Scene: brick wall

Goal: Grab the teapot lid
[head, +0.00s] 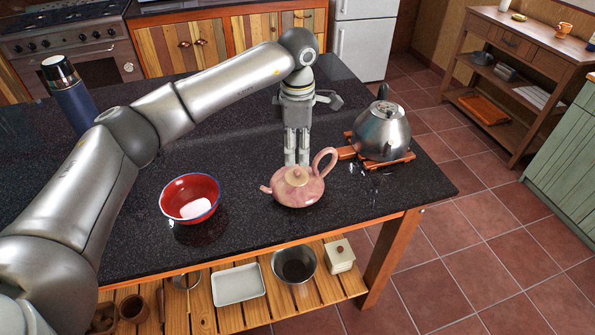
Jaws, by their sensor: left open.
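The pink teapot (300,190) stands upright on the black countertop (250,220), its spout to the left and its looped handle to the right. Its lid (296,176), with a pale tan knob, sits on top of the teapot. My left gripper (297,157) points down just behind the teapot, and its fingertips end close to the lid in the picture. It is open, with nothing seen between the fingers. I cannot tell the exact gap to the lid. My right gripper is not in view.
A steel kettle (383,132) stands on a wooden trivet (402,161) right of the gripper. A red bowl (178,187) with a pale object in it is to the left. A dark flask (70,100) stands at the back left. The counter's front edge is close to the teapot.

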